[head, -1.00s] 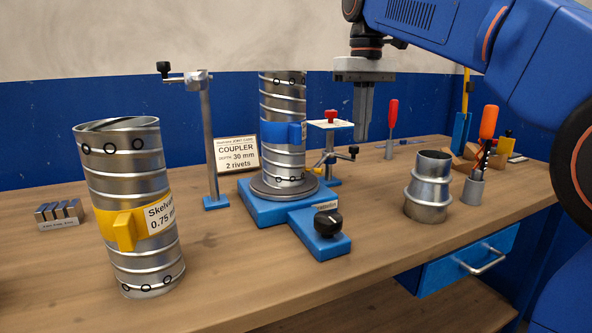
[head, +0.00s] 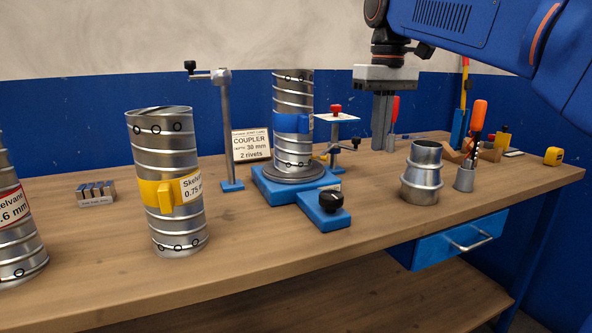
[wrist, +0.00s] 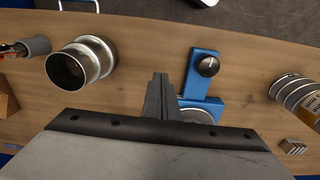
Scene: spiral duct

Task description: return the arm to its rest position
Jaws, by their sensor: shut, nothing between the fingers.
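My gripper (head: 381,122) hangs fingers down at the end of my blue arm, above the back of the bench in the head view. Its fingers are together with nothing between them. It is right of the spiral duct with the blue collar (head: 292,95), which stands upright on the blue turntable fixture (head: 285,193), and apart from it. In the wrist view the closed fingers (wrist: 160,85) point between the metal coupler (wrist: 78,64) and the blue fixture (wrist: 201,78).
A yellow-collared duct (head: 165,220) and a partly cut-off duct (head: 14,240) stand left. A clamp stand (head: 229,130) and a red-knobbed stand (head: 336,118) flank the turntable. An orange-handled tool (head: 478,120) stands right. Bench front is mostly clear.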

